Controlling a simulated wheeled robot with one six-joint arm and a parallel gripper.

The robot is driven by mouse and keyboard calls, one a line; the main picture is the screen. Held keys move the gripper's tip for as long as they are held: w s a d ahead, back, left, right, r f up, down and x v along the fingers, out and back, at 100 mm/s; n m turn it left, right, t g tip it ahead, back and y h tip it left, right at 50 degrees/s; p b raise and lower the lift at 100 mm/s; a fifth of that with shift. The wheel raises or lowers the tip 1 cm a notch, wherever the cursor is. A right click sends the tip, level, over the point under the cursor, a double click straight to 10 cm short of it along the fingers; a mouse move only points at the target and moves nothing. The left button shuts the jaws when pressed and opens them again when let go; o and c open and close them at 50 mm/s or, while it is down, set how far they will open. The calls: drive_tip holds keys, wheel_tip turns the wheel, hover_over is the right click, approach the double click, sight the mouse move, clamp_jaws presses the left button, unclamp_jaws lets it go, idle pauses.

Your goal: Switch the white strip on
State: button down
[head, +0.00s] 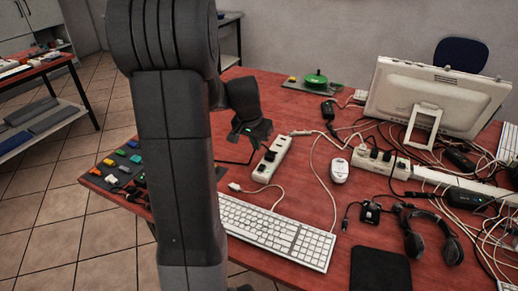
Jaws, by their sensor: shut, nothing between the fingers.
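A white power strip (277,153) lies on the red table left of centre, pointing away and to the right. A black plug (264,168) sits at its near end. A small dark spot shows along its top; I cannot tell whether it is the switch or how it is set. My gripper (253,131) is dark grey, shut and empty, just left of this strip. Its fingertips are hard to make out, and I cannot tell whether it touches anything. Another pale strip (381,159) with black plugs lies right of centre, and a long white one (458,184) lies further right.
A white keyboard (277,232), mouse (340,170), headphones (430,236) and black pad (379,269) lie in front. Tangled cables and a monitor (432,98) fill the right. Coloured small pieces (121,165) lie left, partly behind my arm.

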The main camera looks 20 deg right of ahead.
drive_tip(key=shift+v, duration=1.1)
drive_tip(key=shift+s+a+f, duration=0.1)
drive_tip(key=shift+a, duration=0.05)
drive_tip(key=x, duration=0.3)
drive_tip(key=d+x, duration=0.1)
drive_tip(key=x, duration=0.1)
drive_tip(key=w+x, duration=0.1)
drive_tip(key=x, duration=0.2)
drive_tip(key=shift+w+d, duration=0.2)
drive_tip(key=shift+d, duration=0.15)
drive_tip(key=shift+w+d+p, duration=0.1)
drive_tip(key=shift+w+p, duration=0.05)
drive_tip(key=shift+p, duration=0.15)
drive_tip(key=shift+g+y, duration=0.3)
drive_tip(key=v, duration=0.4)
drive_tip(key=shift+r, duration=0.25)
drive_tip(key=shift+f, duration=0.1)
